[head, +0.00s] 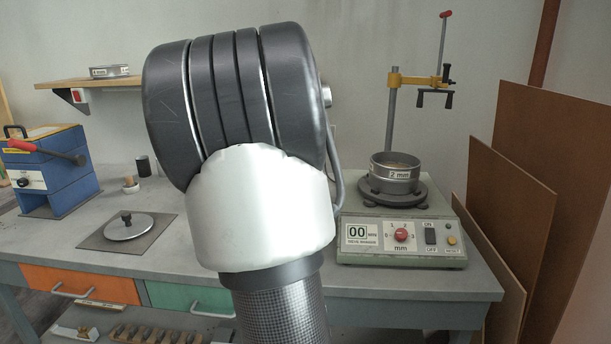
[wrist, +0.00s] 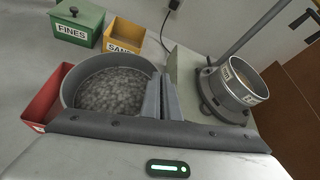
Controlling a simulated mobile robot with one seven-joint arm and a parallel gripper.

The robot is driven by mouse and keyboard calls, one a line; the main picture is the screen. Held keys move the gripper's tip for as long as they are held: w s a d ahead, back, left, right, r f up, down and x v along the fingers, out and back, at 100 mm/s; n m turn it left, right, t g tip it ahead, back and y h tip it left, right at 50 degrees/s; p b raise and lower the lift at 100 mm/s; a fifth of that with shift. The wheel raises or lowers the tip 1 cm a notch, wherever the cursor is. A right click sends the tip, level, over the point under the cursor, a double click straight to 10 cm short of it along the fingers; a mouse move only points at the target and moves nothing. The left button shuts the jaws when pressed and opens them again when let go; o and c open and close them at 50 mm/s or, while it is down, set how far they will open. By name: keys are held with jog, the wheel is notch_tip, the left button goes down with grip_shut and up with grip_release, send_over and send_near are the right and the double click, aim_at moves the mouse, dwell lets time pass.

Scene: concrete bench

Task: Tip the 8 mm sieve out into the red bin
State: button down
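A round grey sieve (wrist: 68,88) full of coarse grey stones (wrist: 113,91) shows in the wrist view. Its size label is not visible, so I cannot read 8 mm on it. My gripper (wrist: 162,85) is at the sieve's right side, its two fingers close together on the rim, apparently pinching the wall. The sieve looks about level. The red bin (wrist: 42,106) is left of the sieve in the wrist view, partly hidden behind it and my gripper body. In the head view my arm hides the gripper, the held sieve and the red bin.
A green FINES box (wrist: 76,22) and a yellow SAND box (wrist: 124,36) stand beyond the sieve. A 2 mm sieve (head: 395,172) sits on the shaker (head: 400,236) at right, with a stand behind it. A lid (head: 128,227) and blue device (head: 54,172) are at left.

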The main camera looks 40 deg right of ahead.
jog(key=shift+w+a+r+n+g+h+p, duration=0.2)
jog(key=shift+w+r+n+p, duration=0.25)
jog(key=shift+p, duration=1.3)
jog(key=shift+w+a+r+n+g+h+p, duration=0.1)
jog(key=shift+r+n+g+h+p, duration=0.3)
jog(key=shift+p, duration=1.35)
jog(key=shift+w+a+r+n+y+p, duration=0.25)
jog(key=shift+r+p, duration=0.35)
jog(key=shift+p, duration=1.15)
jog(key=shift+w+a+r+n+g+h+p, duration=0.35)
jog(key=shift+w+n+p, duration=0.25)
jog(key=shift+p, duration=1.7)
jog(key=shift+w+a+r+n+g+h+p, duration=0.35)
jog(key=shift+w+p, duration=0.35)
jog(key=shift+p, duration=1.65)
jog(key=shift+w+a+r+n+g+h+p, duration=0.35)
jog(key=shift+w+n+p, duration=0.25)
jog(key=shift+p, duration=1.7)
jog(key=shift+w+a+f+n+p, duration=0.1)
jog(key=shift+w+a+n+p, duration=0.55)
jog(key=shift+p, duration=1.35)
jog(key=w+a+f+n+g+h+b, duration=0.1)
jog(key=w+a+f+n+h+b, duration=0.2)
jog(key=w, duration=0.7)
jog(key=shift+w+a+f+n+g+h+b, duration=0.3)
jog(key=shift+a+n+h+b, duration=0.5)
jog(key=shift+a+n+b, duration=1.15)
